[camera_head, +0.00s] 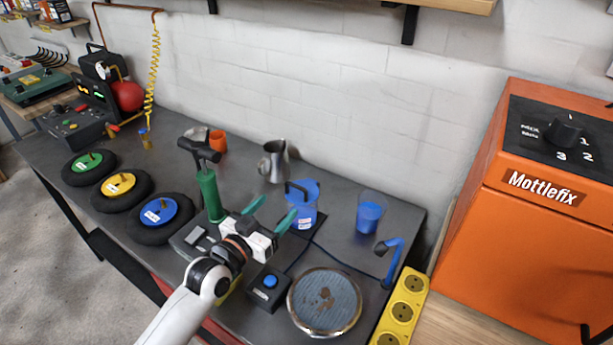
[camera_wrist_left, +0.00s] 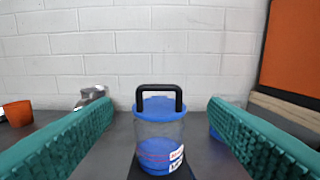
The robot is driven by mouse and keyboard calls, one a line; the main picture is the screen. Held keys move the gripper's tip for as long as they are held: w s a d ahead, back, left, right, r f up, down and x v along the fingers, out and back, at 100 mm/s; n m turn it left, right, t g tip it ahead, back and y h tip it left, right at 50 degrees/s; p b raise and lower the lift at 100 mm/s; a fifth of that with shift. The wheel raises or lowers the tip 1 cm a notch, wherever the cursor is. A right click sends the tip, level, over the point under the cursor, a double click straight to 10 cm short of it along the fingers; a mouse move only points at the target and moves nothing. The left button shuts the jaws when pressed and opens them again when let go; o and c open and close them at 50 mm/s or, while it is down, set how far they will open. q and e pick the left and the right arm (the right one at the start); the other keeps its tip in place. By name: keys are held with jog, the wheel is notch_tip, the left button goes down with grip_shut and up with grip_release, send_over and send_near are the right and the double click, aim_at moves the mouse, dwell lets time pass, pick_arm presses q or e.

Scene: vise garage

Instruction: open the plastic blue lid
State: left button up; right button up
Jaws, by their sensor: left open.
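The blue plastic lid (camera_head: 306,186) with a black handle (camera_head: 297,187) sits on a clear container (camera_head: 303,214) with blue contents, near the middle of the table. In the left wrist view the lid (camera_wrist_left: 160,108) and its upright black handle (camera_wrist_left: 159,88) are centred ahead, between the fingers but beyond them. My left gripper (camera_head: 270,214) is open and empty, its green fingers pointing toward the container. The wrist view also shows the open fingers (camera_wrist_left: 160,125) wide apart on both sides. I do not see my right gripper.
A green pump (camera_head: 209,190) stands left of my left gripper. A metal pitcher (camera_head: 273,163) is behind, a blue-filled cup (camera_head: 370,212) to the right. A black box with blue button (camera_head: 269,288) and a round plate (camera_head: 324,302) lie in front. A blue tap-like part (camera_head: 391,262) stands at right.

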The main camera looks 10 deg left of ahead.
aim_at(296, 187)
pick_arm(q)
jog(key=x, duration=0.4)
jog(key=shift+w+d+r, duration=0.15)
jog(key=shift+w+r, duration=0.05)
jog(key=shift+w, duration=0.1)
jog(key=x, duration=0.5)
jog(key=shift+w+d+f, duration=0.1)
jog(key=shift+w+f, duration=0.05)
jog(key=shift+w, duration=0.1)
jog(key=shift+w+d, duration=0.2)
jog(key=shift+w, duration=0.25)
pick_arm(e)
jog(key=shift+s+a+r, duration=0.3)
jog(key=shift+s+a, duration=0.25)
jog(key=shift+s, duration=0.1)
pick_arm(q)
jog(key=c, duration=1.1)
jog(key=shift+p, duration=0.4)
jog(key=shift+c, duration=0.2)
pick_arm(e)
jog(key=shift+s+r, duration=0.1)
